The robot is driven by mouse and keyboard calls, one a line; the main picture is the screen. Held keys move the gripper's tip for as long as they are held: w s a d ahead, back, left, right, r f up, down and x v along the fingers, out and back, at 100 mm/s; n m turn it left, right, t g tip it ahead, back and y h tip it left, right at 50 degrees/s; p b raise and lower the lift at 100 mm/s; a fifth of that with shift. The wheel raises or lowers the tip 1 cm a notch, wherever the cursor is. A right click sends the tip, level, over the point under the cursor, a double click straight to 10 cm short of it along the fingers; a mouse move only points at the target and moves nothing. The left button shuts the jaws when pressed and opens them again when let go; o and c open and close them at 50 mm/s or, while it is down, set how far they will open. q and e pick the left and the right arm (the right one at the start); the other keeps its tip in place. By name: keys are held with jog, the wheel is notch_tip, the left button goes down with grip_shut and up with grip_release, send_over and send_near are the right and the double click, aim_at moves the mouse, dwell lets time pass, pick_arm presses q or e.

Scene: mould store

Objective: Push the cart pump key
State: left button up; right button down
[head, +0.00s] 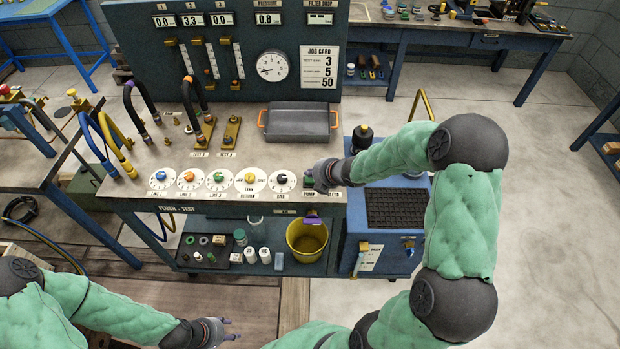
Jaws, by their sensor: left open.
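A small green key (308,182) shows at the bench's front edge, beside a label (322,194) that seems to read "PUMP". My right gripper (315,179) is right at this spot and covers part of it. I cannot tell if it touches the key, or if its fingers are shut. The blue cart (372,262) with a black grille stands at the bench's right end, partly behind my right arm. My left gripper (228,329) is open and empty, low in front of the bench, away from the controls.
Several coloured dials (249,180) line the bench front left of my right gripper. A grey tray (298,121) with orange handles lies behind. A yellow bucket (307,240) and several bottles stand on the lower shelf. The floor at right is clear.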

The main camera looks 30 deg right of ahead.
aim_at(311, 180)
jog(key=shift+r, duration=0.35)
notch_tip(311, 180, up, 6)
jog(key=p, duration=0.5)
jog(key=shift+p, duration=0.3)
